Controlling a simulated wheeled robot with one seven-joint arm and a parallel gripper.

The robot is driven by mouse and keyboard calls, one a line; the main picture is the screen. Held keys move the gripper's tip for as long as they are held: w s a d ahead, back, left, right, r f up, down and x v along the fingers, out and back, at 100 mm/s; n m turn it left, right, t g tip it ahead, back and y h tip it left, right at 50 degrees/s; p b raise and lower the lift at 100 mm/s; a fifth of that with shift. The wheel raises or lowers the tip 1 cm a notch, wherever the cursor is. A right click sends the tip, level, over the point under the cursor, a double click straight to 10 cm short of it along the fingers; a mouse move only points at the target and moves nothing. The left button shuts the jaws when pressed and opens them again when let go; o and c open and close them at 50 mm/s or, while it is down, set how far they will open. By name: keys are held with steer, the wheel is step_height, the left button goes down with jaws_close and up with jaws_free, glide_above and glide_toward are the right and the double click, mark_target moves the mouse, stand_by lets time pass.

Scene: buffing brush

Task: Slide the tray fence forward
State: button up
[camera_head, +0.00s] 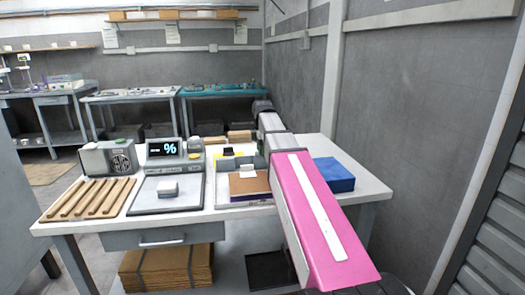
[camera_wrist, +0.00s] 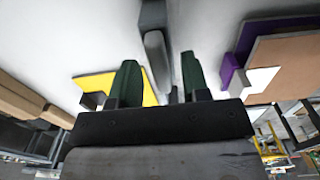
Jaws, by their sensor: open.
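In the wrist view my gripper (camera_wrist: 160,82) is open, with two dark green fingers apart. A grey bar with a rounded end, apparently the tray fence (camera_wrist: 156,55), shows in the gap between them; I cannot tell whether either finger touches it. In the head view the grey fence pieces (camera_head: 229,163) stand at the back of a light tray (camera_head: 222,202) on the bench. A brown board with a purple edge (camera_head: 250,184) lies in the tray with a white block on it; the board also shows at right in the wrist view (camera_wrist: 285,65). My arm hides my gripper in the head view.
Left of the tray are a scale (camera_head: 167,192), a slatted wooden rack (camera_head: 92,198) and a grey radio-like box (camera_head: 108,158). A blue box (camera_head: 333,174) lies right of my arm. A yellow pad (camera_wrist: 95,84) is near the left finger. A wall borders the right.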

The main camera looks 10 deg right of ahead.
jaws_close()
steer(key=s, duration=0.8)
steer(key=shift+s, duration=0.4)
jaws_free()
steer(key=shift+w, duration=0.1)
step_height(320, 180, up, 11)
steer(key=shift+f, duration=0.15)
